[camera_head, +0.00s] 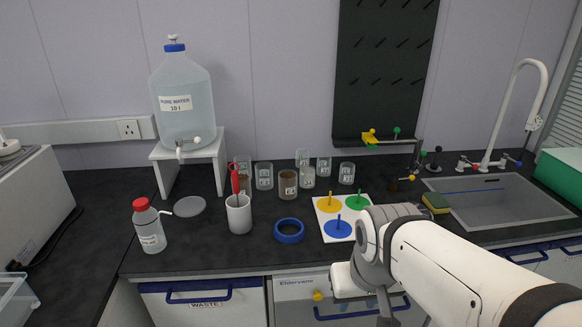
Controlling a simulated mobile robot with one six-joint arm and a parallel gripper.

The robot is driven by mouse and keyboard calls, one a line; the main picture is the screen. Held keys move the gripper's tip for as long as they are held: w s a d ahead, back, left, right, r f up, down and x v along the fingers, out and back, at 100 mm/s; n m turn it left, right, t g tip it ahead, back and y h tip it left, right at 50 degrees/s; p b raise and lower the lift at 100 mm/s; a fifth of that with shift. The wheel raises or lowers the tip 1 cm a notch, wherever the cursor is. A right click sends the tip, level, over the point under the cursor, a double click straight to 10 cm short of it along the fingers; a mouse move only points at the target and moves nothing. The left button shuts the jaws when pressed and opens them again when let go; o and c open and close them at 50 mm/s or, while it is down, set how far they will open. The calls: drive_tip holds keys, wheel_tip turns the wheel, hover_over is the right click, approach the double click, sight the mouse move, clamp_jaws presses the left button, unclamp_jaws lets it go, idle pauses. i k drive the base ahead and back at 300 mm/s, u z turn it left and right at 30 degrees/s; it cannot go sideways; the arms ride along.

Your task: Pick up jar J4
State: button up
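Several small glass jars stand in a loose group on the dark counter, left of centre. Most look clear, such as the jar at the left (264,176), the one at the right (347,173) and the one at the back (303,157). A brown-filled jar (288,185) stands at the front, and another brownish one is partly hidden behind the white cup. Their labels are too small to read surely, so I cannot tell which is J4. My arm reaches in from the lower right, in front of the counter; its gripper fingers do not show.
A white cup (239,216) with a red-handled tool, a blue ring (289,230) and a white board with coloured discs (330,204) lie before the jars. A water tank on a stand (160,155) is left; a sink (500,205) is right. A wash bottle (149,230) stands front left.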

sight(307, 177)
drive_tip(key=z, duration=0.05)
drive_tip(key=i, duration=0.9)
drive_tip(key=u, duration=0.05)
